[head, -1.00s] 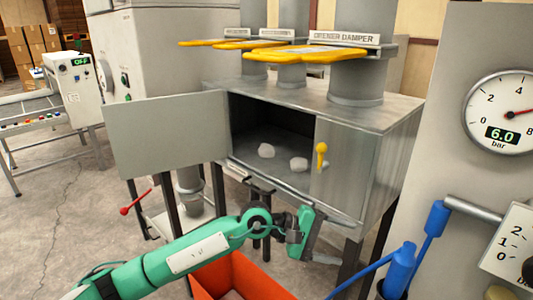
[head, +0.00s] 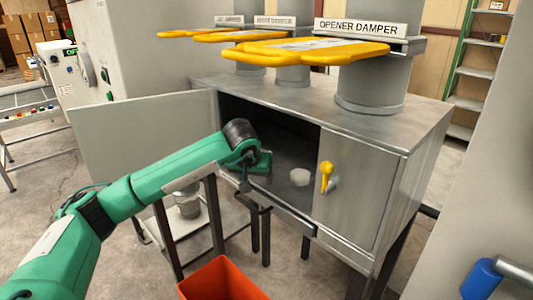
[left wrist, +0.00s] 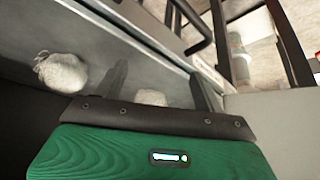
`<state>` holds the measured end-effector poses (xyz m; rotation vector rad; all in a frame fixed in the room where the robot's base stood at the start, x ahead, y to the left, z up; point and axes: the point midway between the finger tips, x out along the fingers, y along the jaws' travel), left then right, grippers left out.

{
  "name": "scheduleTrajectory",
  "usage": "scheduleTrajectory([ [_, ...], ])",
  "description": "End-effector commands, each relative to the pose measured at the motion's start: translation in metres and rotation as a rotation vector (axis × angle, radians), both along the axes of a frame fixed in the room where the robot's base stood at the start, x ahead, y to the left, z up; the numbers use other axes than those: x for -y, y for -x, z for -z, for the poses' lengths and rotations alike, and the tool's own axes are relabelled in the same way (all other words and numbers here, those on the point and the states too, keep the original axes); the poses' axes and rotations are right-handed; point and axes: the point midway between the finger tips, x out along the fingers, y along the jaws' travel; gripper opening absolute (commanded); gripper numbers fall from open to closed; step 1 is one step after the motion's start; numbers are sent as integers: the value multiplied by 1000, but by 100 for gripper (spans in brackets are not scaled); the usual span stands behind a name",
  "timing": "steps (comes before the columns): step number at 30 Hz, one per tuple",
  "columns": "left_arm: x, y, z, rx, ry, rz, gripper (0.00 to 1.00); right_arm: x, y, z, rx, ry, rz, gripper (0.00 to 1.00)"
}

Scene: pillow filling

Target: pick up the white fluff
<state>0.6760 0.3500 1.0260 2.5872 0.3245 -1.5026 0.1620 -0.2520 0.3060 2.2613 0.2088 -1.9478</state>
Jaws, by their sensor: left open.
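A white fluff clump (head: 300,177) lies on the floor of the open metal cabinet (head: 400,140), behind its front opening. In the left wrist view one clump (left wrist: 62,72) lies off to the left of the fingers. Another clump (left wrist: 151,97) shows between the fingers, partly hidden by the gripper's body. My left gripper (left wrist: 160,82) is open and empty. In the head view the left gripper (head: 262,165) is at the cabinet opening, left of the visible clump, and the arm hides the other one. My right gripper is in neither view.
The cabinet's door (head: 130,145) stands open to the left, behind my arm. A yellow handle (head: 326,176) is on the right front panel. Yellow damper plates (head: 300,52) stick out above. An orange-red bin (head: 225,280) stands below the opening.

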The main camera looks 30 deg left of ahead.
Motion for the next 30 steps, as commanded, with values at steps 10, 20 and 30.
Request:
scheduleTrajectory([
  [10,-11,-39,-3,-1,-5,-3,71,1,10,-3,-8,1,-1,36],
  [20,-20,-72,-1,0,-5,-2,71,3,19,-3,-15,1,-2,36],
  [30,-26,-99,-2,-1,-4,-3,71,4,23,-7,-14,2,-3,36],
])
